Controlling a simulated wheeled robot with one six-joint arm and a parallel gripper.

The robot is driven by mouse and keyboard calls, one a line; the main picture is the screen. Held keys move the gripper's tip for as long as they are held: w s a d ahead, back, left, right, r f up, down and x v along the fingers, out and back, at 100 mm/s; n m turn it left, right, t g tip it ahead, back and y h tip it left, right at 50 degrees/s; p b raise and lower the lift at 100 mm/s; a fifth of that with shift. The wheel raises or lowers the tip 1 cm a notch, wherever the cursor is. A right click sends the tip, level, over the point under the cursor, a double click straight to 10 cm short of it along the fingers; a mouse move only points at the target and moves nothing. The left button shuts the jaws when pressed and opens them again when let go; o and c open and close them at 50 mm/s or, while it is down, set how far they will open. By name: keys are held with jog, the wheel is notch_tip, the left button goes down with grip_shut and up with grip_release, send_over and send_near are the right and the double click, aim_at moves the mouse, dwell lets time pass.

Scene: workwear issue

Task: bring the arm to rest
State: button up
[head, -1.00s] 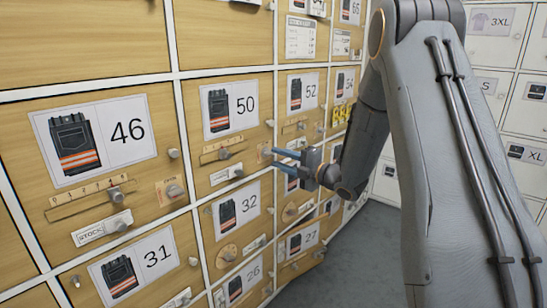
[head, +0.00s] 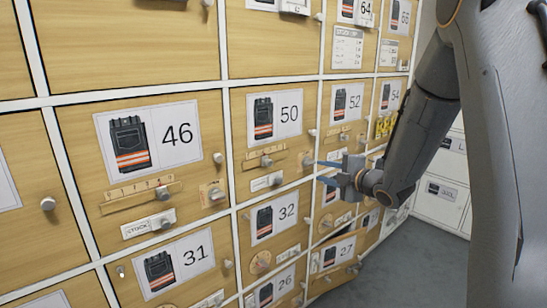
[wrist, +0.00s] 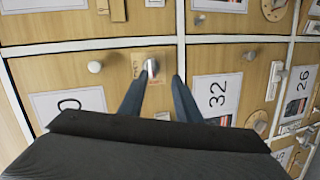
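My gripper (head: 316,171) is at the end of my raised arm, in front of the locker wall near the right edge of door 50 (head: 290,160). Its two blue fingers are apart with nothing between them. In the wrist view, my gripper (wrist: 157,86) is also open and empty. A grey knob on a tan plate (wrist: 151,68) shows beyond the fingertips; I cannot tell whether they touch it.
Wooden doors with white frames fill the left and middle, including door 46 (head: 205,130) and door 32 (head: 298,230). Door 27 (head: 333,257) stands slightly open below my gripper. White lockers (head: 440,205) stand at the right. Grey floor (head: 410,262) is clear.

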jog(key=s+a+m+g+h, duration=0.2)
jog(key=s+a+m+g, duration=0.3)
jog(key=s, duration=0.9)
jog(key=s+a+f+m+g+h, duration=0.1)
jog(key=s+a+m+g+h, duration=0.2)
jog(key=s+m, duration=0.8)
jog(key=s+a+m+g+h, duration=0.1)
jog(key=s+a+m+g, duration=0.35)
jog(key=s, duration=1.35)
jog(key=d+r+g+p, duration=0.1)
jog(key=d+r+p, duration=0.7)
jog(key=p, duration=0.9)
jog(key=shift+d+r+m+h, duration=0.3)
jog(key=shift+d+m+h, duration=0.1)
jog(key=shift+d, duration=0.75)
